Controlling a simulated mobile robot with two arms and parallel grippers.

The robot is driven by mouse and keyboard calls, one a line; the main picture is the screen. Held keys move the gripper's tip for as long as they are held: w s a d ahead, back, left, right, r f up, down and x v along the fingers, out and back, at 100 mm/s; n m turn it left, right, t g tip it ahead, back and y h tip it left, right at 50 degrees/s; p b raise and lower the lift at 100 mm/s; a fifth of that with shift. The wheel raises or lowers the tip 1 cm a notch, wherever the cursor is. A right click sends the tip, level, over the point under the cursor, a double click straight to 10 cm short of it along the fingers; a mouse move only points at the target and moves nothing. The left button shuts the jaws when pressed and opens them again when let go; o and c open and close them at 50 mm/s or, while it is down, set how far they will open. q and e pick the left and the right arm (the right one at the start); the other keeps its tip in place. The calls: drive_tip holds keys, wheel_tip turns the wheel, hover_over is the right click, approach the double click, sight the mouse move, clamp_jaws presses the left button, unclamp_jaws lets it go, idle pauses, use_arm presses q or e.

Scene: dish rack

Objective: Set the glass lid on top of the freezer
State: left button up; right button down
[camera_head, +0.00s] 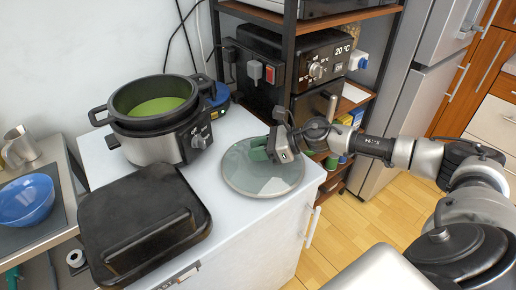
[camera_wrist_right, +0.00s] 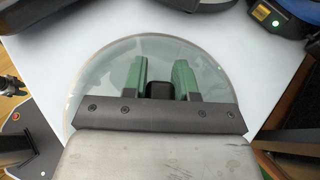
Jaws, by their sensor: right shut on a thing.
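The round glass lid (camera_head: 253,178) is at the right part of the white freezer top (camera_head: 228,227), level and over its surface. I cannot tell for sure whether it touches the surface. My right gripper (camera_head: 262,149) reaches in from the right and is shut on the lid's knob. In the right wrist view the green fingers (camera_wrist_right: 159,80) stand on both sides of the dark knob (camera_wrist_right: 160,90), with the clear lid (camera_wrist_right: 105,75) spread beneath them. My left gripper is not in view.
A dark shelf rack (camera_head: 290,60) with appliances stands behind. A blue bowl (camera_head: 26,200) sits at the far left.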

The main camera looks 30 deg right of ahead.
drive_tip(key=shift+f, duration=0.3)
idle(0.5)
drive_tip(key=c, duration=0.8)
unclamp_jaws()
drive_tip(key=shift+c, duration=0.4)
drive_tip(key=c, duration=0.3)
